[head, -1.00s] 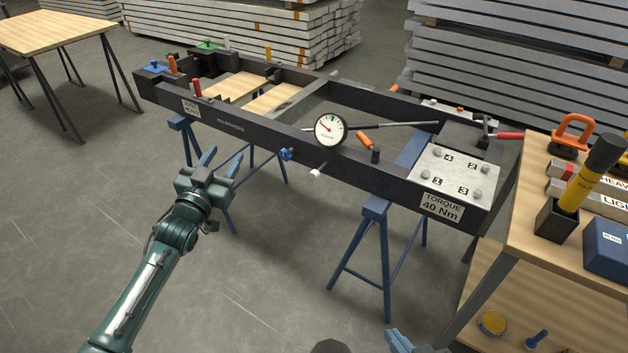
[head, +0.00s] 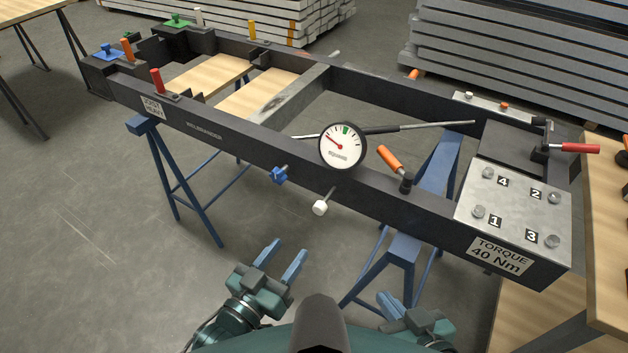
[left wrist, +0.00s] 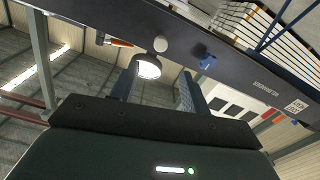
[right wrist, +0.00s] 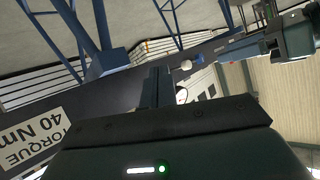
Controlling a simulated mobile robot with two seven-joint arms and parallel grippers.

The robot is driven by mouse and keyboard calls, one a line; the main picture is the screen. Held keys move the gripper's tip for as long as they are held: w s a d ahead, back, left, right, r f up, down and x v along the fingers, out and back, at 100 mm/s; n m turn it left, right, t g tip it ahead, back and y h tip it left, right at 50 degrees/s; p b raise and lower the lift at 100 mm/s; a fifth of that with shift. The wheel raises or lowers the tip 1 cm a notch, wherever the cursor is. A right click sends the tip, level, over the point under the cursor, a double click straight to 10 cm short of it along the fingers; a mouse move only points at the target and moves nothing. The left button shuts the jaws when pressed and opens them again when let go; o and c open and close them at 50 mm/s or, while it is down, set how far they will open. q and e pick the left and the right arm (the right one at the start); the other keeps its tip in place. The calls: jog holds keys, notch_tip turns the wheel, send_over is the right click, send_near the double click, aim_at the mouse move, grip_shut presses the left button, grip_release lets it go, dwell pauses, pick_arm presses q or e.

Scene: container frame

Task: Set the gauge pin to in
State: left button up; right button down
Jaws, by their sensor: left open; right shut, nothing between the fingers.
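The white-knobbed pin (head: 320,207) sticks out of the front rail below the round dial gauge (head: 343,146). Its white knob also shows in the left wrist view (left wrist: 160,45) and the right wrist view (right wrist: 186,65). A blue star knob (head: 279,175) sits on the same rail, left of the pin. I cannot tell which of the two is the gauge pin. My left gripper (head: 280,258) is open and empty, below and left of the white knob, apart from it. My right gripper (head: 390,305) is shut and empty, lower right of the knob.
The dark frame (head: 235,140) rests on blue trestles (head: 405,250). An orange-handled lever (head: 390,158) stands right of the gauge. A bolted torque plate (head: 515,210) is at the right end, beside a wooden table (head: 610,240).

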aim_at(317, 211)
pick_arm(q)
jog(key=b+x, duration=0.1)
jog(key=x, duration=1.2)
jog(key=shift+w, duration=0.3)
jog(key=shift+c, duration=0.4)
grip_shut()
